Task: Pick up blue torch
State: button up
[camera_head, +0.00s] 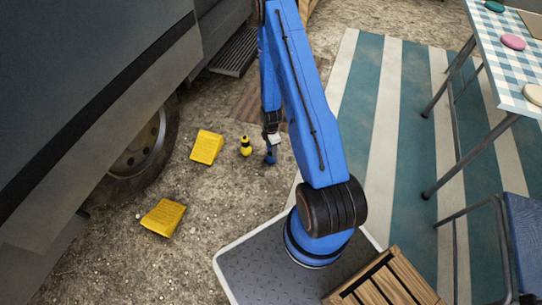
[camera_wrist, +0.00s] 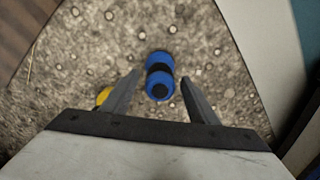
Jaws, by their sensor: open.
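The blue torch (camera_wrist: 160,70) has a black band and a dark end, and lies between the two finger lines of my gripper (camera_wrist: 158,92) in the wrist view. My gripper is open, with a gap on each side of the torch. In the head view the torch (camera_head: 270,157) shows as a small blue shape on the gravel, just below my gripper (camera_head: 271,142). My gripper partly hides its top there. I cannot tell how far the fingertips are above the ground.
A yellow and black torch (camera_head: 245,146) stands just left of the blue one; its yellow edge (camera_wrist: 103,96) shows beside the left finger. Yellow wheel chocks (camera_head: 207,147) (camera_head: 163,217) lie near the van wheel (camera_head: 140,148). A striped mat (camera_head: 390,120) and table (camera_head: 508,60) are on the right.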

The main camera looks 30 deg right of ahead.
grip_shut()
